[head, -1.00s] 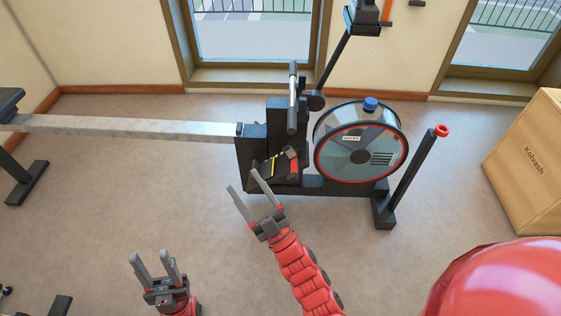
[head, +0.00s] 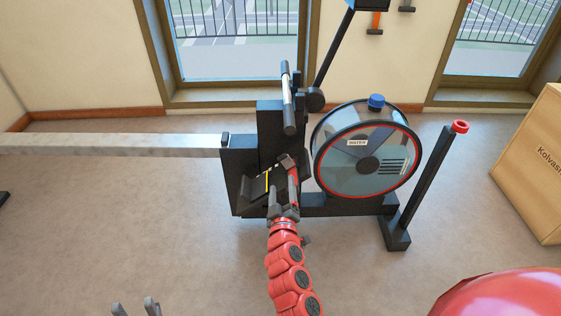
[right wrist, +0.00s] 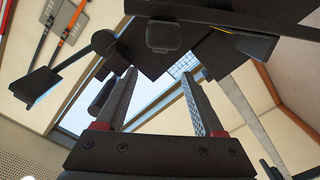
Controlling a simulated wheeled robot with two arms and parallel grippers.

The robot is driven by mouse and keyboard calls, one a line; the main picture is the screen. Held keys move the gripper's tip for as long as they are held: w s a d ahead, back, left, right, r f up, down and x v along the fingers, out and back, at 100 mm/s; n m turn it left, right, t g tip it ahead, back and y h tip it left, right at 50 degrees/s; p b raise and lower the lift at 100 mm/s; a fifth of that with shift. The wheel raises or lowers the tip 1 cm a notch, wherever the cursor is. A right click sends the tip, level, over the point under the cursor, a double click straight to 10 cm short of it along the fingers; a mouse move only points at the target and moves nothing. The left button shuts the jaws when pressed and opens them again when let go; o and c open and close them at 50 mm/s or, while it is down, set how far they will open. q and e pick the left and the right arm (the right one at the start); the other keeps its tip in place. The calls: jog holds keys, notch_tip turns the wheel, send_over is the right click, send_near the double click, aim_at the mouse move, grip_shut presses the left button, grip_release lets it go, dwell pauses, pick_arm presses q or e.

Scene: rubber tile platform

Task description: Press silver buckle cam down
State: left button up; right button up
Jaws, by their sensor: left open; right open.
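The black footplate (head: 256,187) of the rowing machine carries a yellow stripe and a red part (head: 293,178) on its right side. A small greyish piece (head: 287,162) sits at the plate's upper end; I cannot tell whether it is the silver buckle cam. My right gripper (head: 283,192) is at the footplate's lower right, overlapping it in the head view; contact cannot be judged. In the right wrist view the two fingers (right wrist: 157,92) are apart with nothing between them, dark machine parts beyond. My left gripper (head: 135,306) is open, only its fingertips showing at the bottom edge.
A round water tank (head: 367,160) with a blue cap stands right of the footplate, with a black post (head: 428,185) beside it. A pale rail (head: 110,144) runs left. A wooden crate (head: 535,165) stands at the right.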

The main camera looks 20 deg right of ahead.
aim_at(281, 157)
jog(key=b+x, duration=0.1)
jog(key=x, duration=1.1)
jog(key=shift+b, duration=0.35)
grip_shut()
